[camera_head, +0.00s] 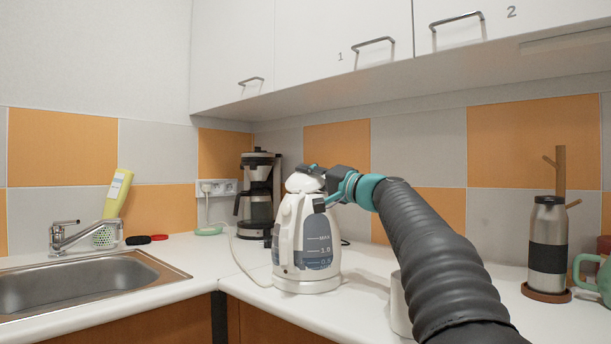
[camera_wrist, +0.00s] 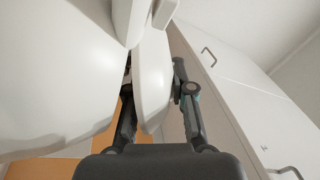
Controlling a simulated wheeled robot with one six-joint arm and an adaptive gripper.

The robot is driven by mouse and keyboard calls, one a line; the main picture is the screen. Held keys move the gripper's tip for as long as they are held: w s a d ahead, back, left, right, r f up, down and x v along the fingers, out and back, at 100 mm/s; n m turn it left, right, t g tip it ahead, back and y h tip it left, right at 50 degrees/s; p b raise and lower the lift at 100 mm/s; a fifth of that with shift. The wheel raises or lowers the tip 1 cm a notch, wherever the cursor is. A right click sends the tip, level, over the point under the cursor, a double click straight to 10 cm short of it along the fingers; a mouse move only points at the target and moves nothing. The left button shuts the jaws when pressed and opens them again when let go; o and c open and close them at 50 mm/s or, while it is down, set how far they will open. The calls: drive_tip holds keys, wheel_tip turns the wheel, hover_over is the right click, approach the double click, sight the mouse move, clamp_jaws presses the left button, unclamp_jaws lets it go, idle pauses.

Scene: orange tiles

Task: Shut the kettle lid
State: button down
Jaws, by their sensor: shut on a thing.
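The white kettle (camera_head: 288,232) with a blue-grey water window stands upright on the counter in the head view. Its white lid (camera_head: 302,183) is at the top; how far open it is cannot be told clearly. My gripper (camera_head: 316,172) is at the lid from the right, partly covering it. In the wrist view, my gripper (camera_wrist: 155,85) has one finger on each side of a white curved piece, the lid (camera_wrist: 152,75), and is shut on it. The large white kettle body (camera_wrist: 55,75) fills the left of that view.
A coffee maker (camera_head: 258,195) stands behind the kettle to the left. The sink (camera_head: 80,285) is at the left. A white cup (camera_head: 399,305) is beneath my arm. A steel flask (camera_head: 547,245) and green mug (camera_head: 603,275) stand at the right. Cupboards (camera_head: 340,45) hang above.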

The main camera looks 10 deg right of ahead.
drive_tip(key=shift+f, duration=0.15)
drive_tip(key=c, duration=1)
unclamp_jaws()
drive_tip(key=shift+r, duration=5)
